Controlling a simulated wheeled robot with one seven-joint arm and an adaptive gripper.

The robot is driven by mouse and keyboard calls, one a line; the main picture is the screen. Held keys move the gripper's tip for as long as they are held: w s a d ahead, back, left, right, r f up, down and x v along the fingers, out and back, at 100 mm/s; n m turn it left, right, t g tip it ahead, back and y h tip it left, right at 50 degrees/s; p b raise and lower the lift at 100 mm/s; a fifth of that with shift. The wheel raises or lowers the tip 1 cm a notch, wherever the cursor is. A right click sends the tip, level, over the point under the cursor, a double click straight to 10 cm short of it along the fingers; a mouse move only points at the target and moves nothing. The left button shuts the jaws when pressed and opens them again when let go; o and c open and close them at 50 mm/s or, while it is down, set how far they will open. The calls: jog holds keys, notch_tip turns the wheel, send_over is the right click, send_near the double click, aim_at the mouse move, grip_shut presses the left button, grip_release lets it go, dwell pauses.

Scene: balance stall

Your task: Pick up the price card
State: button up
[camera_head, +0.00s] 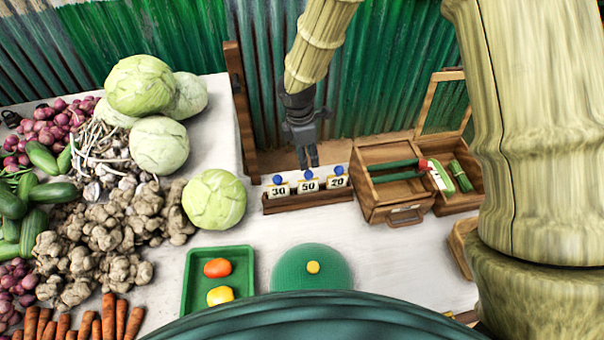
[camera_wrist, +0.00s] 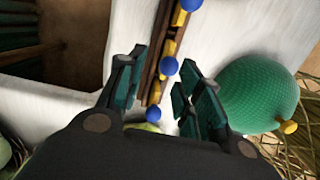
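Three white price cards with blue knobs stand in a row in a wooden rack (camera_head: 306,202): the "30" card (camera_head: 279,190), the "50" card (camera_head: 308,186) and what looks like a "20" card (camera_head: 339,182). My gripper (camera_head: 307,161) points down just above and behind the middle card. In the wrist view my gripper (camera_wrist: 160,83) is open, its dark green fingers apart on either side of the rack line. The middle blue knob (camera_wrist: 168,67) shows between the fingertips, with nothing gripped. Whether the fingers touch it, I cannot tell. The card faces are hidden there.
A wooden box (camera_head: 398,188) with red and green items stands right of the rack. A cabbage (camera_head: 214,199) sits to its left. In front are a green tray (camera_head: 188,292) with two vegetables and a green dome (camera_head: 300,272) with a yellow knob. Corrugated metal stands behind.

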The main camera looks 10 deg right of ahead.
aim_at(308, 172)
jog(key=s+f+p, duration=0.1)
jog(key=s+f, duration=0.1)
jog(key=shift+s+f, duration=0.35)
jog(key=shift+f, duration=0.05)
jog(key=f, duration=0.1)
jog(key=w+f, duration=0.1)
jog(key=shift+w+d+f+p, duration=0.1)
jog(key=shift+w+f+p, duration=0.15)
jog(key=shift+f+p, duration=0.15)
jog(key=shift+f, duration=0.35)
jog(key=shift+s+f+p, duration=0.45)
jog(key=shift+f+p, duration=0.05)
jog(key=shift+p, duration=0.25)
jog(key=shift+w+d+f, duration=0.1)
jog(key=shift+w+f, duration=0.05)
jog(key=shift+f, duration=0.5)
jog(key=shift+w+d+f, duration=0.1)
jog(key=shift+f, duration=0.5)
jog(key=shift+s+r, duration=0.1)
